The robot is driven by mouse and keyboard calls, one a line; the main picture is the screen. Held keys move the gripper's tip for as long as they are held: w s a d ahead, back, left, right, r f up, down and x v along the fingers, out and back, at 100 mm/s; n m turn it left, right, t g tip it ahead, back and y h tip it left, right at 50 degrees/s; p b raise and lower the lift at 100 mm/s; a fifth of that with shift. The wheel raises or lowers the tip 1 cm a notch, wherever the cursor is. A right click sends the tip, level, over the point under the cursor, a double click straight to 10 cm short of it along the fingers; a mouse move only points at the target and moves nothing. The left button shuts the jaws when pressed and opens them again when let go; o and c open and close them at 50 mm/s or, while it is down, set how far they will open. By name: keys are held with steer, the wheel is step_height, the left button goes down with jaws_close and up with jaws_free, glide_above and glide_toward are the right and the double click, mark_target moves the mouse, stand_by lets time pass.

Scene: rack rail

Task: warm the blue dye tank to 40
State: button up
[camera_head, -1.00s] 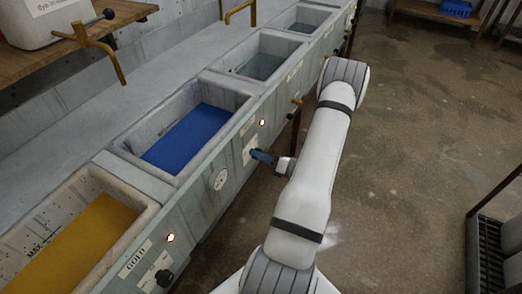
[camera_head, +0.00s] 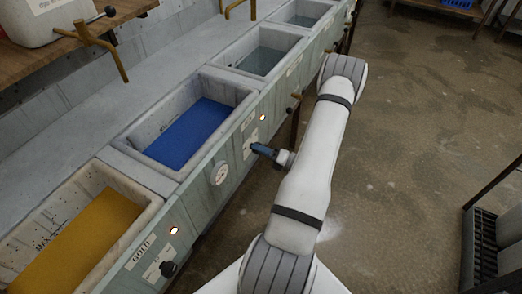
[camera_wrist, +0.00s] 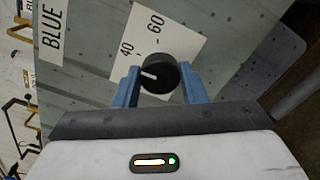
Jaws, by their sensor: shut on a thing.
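The blue dye tank (camera_head: 137,153) holds blue liquid in the head view. Its black dial knob (camera_wrist: 162,75) shows in the wrist view against a white scale plate (camera_wrist: 178,38) marked 40 and 60. A label (camera_wrist: 51,31) reading BLUE is beside it. The knob's white pointer points left and slightly up, on the 40 side and below that numeral. My gripper (camera_wrist: 160,76) has its blue fingers on either side of the knob, shut on it. In the head view my gripper (camera_head: 262,150) is at the tank's front panel and hides the knob.
A lit indicator (camera_head: 263,117) and a round gauge (camera_head: 220,173) are on the front panel. The gold tank (camera_head: 150,205) is nearer, with its own knob (camera_head: 168,269). More tanks (camera_head: 262,52) run farther along. The floor to the right is mostly clear; a dark rack (camera_head: 483,240) stands there.

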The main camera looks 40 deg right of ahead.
steer(key=o, duration=1)
steer(key=v, duration=0.8)
